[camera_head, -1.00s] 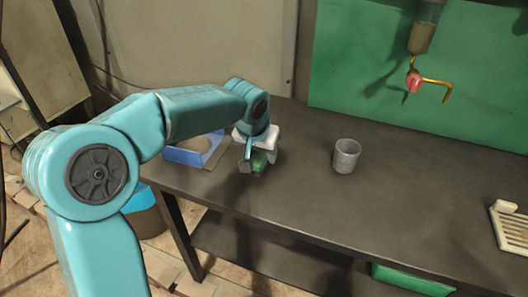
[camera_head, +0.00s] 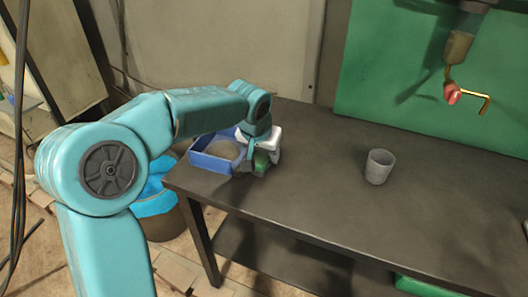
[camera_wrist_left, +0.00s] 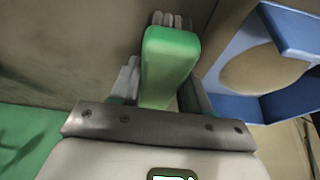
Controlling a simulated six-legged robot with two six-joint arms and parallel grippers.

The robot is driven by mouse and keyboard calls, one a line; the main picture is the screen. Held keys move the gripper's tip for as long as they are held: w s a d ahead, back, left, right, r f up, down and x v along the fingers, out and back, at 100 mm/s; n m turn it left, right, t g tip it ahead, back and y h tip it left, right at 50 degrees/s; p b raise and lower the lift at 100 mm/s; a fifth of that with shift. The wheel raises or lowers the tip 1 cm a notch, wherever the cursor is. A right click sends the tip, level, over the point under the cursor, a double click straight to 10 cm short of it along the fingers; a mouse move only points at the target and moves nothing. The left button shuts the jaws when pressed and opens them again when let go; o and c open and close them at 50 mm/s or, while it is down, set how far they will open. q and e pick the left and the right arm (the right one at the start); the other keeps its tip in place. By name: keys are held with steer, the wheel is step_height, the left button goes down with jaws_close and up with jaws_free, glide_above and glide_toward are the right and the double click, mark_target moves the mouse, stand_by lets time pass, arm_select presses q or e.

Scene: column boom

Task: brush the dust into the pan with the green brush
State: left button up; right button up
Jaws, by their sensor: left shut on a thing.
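My left gripper (camera_head: 262,166) is shut on the green brush (camera_head: 262,160) at the table's left part, just right of the pan. In the left wrist view the brush (camera_wrist_left: 168,62) is a green block between the fingers, with pale bristles showing beyond it. The blue pan (camera_head: 207,162) sits at the table's left end. In the left wrist view the pan (camera_wrist_left: 292,103) is on the right, apart from the brush. A tan, rounded patch that looks like dust (camera_head: 225,149) shows within the pan's walls. My right gripper is out of view.
A grey cup (camera_head: 380,167) stands on the dark table (camera_head: 320,195), right of the brush. A bin with a blue top (camera_head: 155,200) stands on the floor past the table's left end. A red-handled tap (camera_head: 452,93) hangs at the back right. The table between brush and cup is clear.

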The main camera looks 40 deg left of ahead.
arm_select(q)
steer(key=shift+s+a, duration=0.2)
steer(key=shift+a, duration=0.4)
steer(key=shift+a+r+p, duration=0.1)
steer(key=shift+r+p, duration=0.05)
steer(key=shift+p, duration=0.25)
steer(key=shift+w+r, duration=0.1)
steer(key=shift+r, duration=0.75)
steer(key=shift+d+r+p, duration=0.3)
steer(key=shift+r+p, duration=0.3)
steer(key=shift+a+r+p, duration=0.1)
steer(key=shift+r+p, duration=0.45)
steer(key=shift+r, duration=0.1)
steer(key=shift+r+p, duration=0.65)
steer(key=shift+r, duration=0.1)
step_height(320, 180, up, 2)
steer(key=shift+p, duration=0.85)
steer(key=shift+r, duration=0.15)
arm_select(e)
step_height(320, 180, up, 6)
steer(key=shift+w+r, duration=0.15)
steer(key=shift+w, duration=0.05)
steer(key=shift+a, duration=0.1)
